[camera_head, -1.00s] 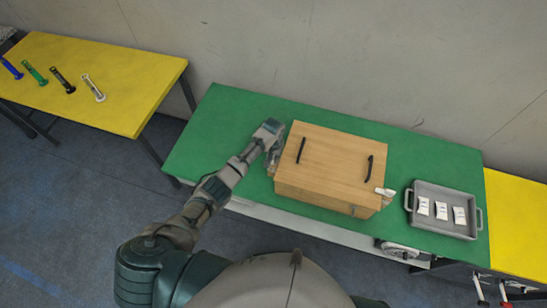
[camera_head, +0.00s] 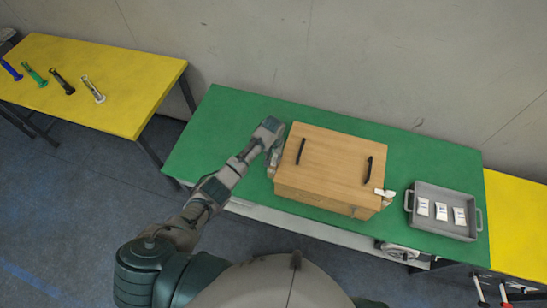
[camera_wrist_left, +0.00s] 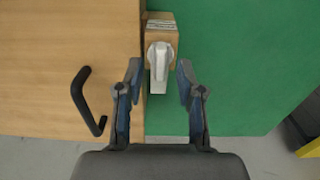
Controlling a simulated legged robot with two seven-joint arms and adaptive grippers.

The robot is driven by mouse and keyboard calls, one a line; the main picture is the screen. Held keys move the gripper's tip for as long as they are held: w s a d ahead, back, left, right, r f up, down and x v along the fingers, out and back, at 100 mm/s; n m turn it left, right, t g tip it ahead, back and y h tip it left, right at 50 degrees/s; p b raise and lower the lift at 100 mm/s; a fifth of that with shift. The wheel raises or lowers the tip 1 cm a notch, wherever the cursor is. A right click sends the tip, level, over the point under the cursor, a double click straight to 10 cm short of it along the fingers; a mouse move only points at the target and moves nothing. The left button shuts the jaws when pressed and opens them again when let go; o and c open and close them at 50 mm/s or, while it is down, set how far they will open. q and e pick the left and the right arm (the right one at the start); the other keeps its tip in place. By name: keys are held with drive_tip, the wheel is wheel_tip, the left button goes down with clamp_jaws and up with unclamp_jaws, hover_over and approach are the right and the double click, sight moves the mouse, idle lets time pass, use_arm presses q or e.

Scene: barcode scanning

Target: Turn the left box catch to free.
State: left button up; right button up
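The wooden box (camera_head: 330,165) stands on the green table with its lid shut. Its left catch (camera_wrist_left: 161,58) is a light grey knob with a lever, mounted on a wooden block on the box's side. In the left wrist view the lever points down the picture, toward my gripper. My left gripper (camera_wrist_left: 157,82) is open, with one finger on each side of the lever's end. I see no clear contact. In the head view my left gripper (camera_head: 274,152) is at the box's left side and hides that catch. The right catch (camera_head: 385,192) is whitish. My right gripper is out of view.
Two black handles (camera_head: 369,170) stick up from the lid. A grey tray (camera_head: 447,192) with white packets is right of the box. A yellow table (camera_head: 110,85) with several handheld tools is at the left. The green table (camera_head: 215,125) is clear left of my gripper.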

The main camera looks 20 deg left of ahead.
sight(273, 159)
use_arm(q)
wheel_tip(273, 159, up, 11)
drive_tip(key=shift+f, duration=0.15)
idle(0.5)
